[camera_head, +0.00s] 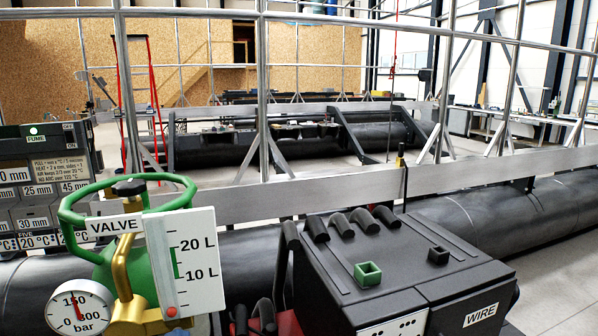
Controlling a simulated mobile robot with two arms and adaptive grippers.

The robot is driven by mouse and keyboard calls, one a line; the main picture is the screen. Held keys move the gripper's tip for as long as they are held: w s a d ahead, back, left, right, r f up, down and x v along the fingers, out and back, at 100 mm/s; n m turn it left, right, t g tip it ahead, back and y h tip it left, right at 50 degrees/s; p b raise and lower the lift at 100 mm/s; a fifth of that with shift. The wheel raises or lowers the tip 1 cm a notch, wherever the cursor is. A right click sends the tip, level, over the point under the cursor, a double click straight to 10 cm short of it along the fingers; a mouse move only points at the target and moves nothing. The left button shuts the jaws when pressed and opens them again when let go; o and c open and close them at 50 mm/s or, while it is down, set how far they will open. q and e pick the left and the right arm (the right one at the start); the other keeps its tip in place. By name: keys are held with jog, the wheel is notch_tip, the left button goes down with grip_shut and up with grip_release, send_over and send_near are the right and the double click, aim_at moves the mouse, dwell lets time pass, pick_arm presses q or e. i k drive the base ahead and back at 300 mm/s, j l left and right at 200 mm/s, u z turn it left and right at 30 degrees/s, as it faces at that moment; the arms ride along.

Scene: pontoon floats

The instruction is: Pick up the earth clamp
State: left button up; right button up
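I cannot make out an earth clamp for certain. A dark welding machine (375,275) stands at the lower middle, with several black rounded pieces (342,225) along its back top edge. Black curved parts with some red (265,318) show at the bottom edge, left of the machine, and are cut off by the frame; I cannot tell what they are. Neither of my grippers is in view.
A green gas cylinder (105,262) with brass valve (128,275), round gauge (78,312) and flow scale (186,262) stands at lower left. A labelled panel (42,180) is behind it. Metal railings (235,203) and black pontoon floats (500,215) lie beyond. Bare floor shows at right.

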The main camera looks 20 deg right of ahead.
aim_at(401, 145)
jog(key=z, duration=0.4)
jog(key=l+z, duration=0.3)
jog(key=i+l+z, duration=0.1)
jog(key=l+z, duration=0.2)
jog(key=i+l+z, duration=0.25)
jog(key=l, duration=0.2)
jog(key=l+z, duration=0.3)
jog(key=i+l+z, duration=0.65)
jog(key=i, duration=0.25)
jog(key=i+l+z, duration=0.35)
jog(key=i, duration=0.15)
jog(key=i+u, duration=0.4)
jog(key=i, duration=0.35)
jog(key=i+l+u, duration=0.2)
jog(key=i+u, duration=0.25)
jog(key=i, duration=0.3)
jog(key=i+j+u, duration=0.1)
jog(key=i+u, duration=0.2)
jog(key=u, duration=0.15)
jog(key=i+u, duration=0.3)
jog(key=u, duration=0.2)
jog(key=i+l+u, duration=0.1)
jog(key=i+u, duration=0.15)
jog(key=u, duration=0.2)
jog(key=i+l+u, duration=0.2)
jog(key=u, duration=0.25)
jog(key=i, duration=0.1)
